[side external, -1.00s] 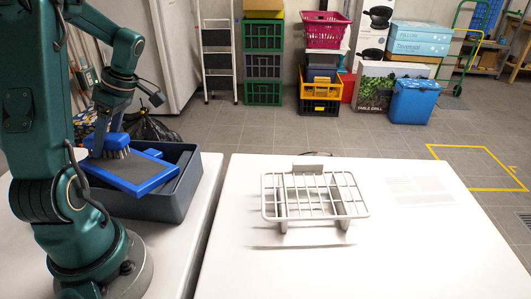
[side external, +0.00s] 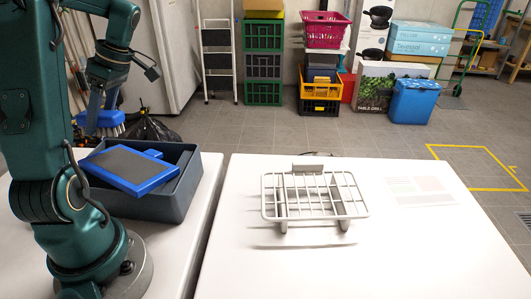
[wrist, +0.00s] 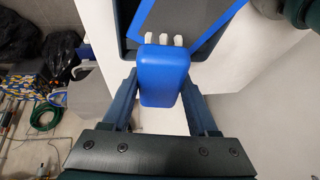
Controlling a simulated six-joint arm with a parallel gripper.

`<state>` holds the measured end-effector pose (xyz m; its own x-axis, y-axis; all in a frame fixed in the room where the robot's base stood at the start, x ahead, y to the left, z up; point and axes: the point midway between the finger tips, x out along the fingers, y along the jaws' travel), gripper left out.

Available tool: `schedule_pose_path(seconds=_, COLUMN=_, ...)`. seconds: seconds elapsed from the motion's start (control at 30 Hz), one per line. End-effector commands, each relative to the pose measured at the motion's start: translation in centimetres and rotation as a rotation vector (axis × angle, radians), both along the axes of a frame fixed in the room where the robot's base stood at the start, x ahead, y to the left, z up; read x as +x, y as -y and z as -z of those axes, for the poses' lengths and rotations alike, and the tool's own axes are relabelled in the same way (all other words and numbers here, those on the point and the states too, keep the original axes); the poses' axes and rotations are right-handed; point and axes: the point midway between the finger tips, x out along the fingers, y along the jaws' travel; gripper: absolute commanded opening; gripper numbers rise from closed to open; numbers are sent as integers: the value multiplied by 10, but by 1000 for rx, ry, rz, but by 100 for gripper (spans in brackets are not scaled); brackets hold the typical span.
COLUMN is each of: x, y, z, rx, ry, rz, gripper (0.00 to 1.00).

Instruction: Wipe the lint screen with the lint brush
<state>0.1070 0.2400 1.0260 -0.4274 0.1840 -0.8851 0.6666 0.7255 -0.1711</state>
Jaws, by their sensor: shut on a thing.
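The lint screen (side external: 128,167), a grey panel in a blue frame with a tab, lies tilted across the top of a dark grey bin (side external: 178,201). Part of the screen (wrist: 190,18) shows at the top of the wrist view. The blue lint brush (wrist: 163,78) with pale bristles sits between the fingers of my gripper (wrist: 161,88), which is shut on it. In the side view the brush (side external: 112,117) is raised beyond the screen's far left edge, apart from it, with bristles down.
A white wire rack (side external: 315,195) stands on the right white table (side external: 400,255), with a gap between the two tables. A black bag (side external: 152,129) lies on the floor behind the bin. The air over the rack is clear.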

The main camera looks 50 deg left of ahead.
Motion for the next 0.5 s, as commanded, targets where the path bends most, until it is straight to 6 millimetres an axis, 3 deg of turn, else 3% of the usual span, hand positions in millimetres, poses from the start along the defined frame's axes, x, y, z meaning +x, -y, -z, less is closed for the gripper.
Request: schedule_pose_path(seconds=0.5, x=2, y=-1, z=-12, rx=2, ry=2, rz=0, gripper=0)
